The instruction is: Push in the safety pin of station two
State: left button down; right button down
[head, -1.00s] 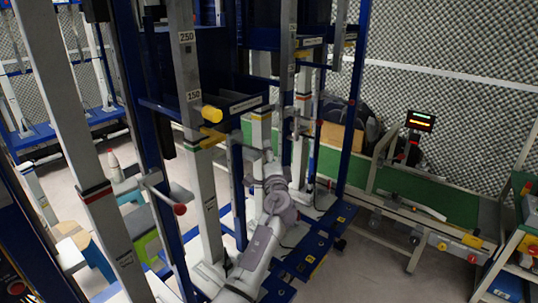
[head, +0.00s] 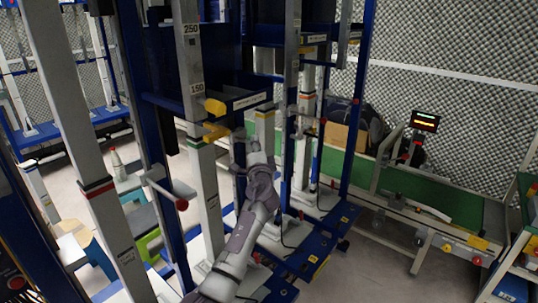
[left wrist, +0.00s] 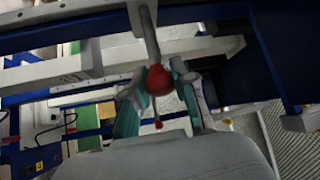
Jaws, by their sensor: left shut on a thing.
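A pin with a red ball end (left wrist: 160,80) and a grey rod shows in the left wrist view. My left gripper (left wrist: 158,90) has its teal-padded fingers on both sides of this ball and is shut on it. In the head view my left gripper (head: 250,147) is up against the middle uprights, and the ball it holds is hidden there. A similar red-ended pin (head: 182,204) sticks out of the nearer station at left. Another red knob (head: 323,121) shows on the farther station. I cannot read any station number. My right gripper is not in view.
Grey uprights with yellow parts (head: 215,108) and a blue crossbar (head: 245,101) stand close around my left arm. Blue base plates (head: 315,252) lie below. A green conveyor (head: 430,190) runs along the foam wall at right. Some grey floor is free at right.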

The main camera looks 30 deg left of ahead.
pick_arm(q)
jog(key=shift+w+a+f, duration=0.1)
jog(key=shift+a, duration=1.1)
jog(key=shift+r, duration=0.2)
jog(key=c, duration=1.4)
grip_release()
jog(key=o, duration=0.5)
jog(key=shift+a+f, duration=0.15)
jog(key=shift+d, duration=0.2)
jog(key=v, duration=1.2)
jog(key=shift+a, duration=0.1)
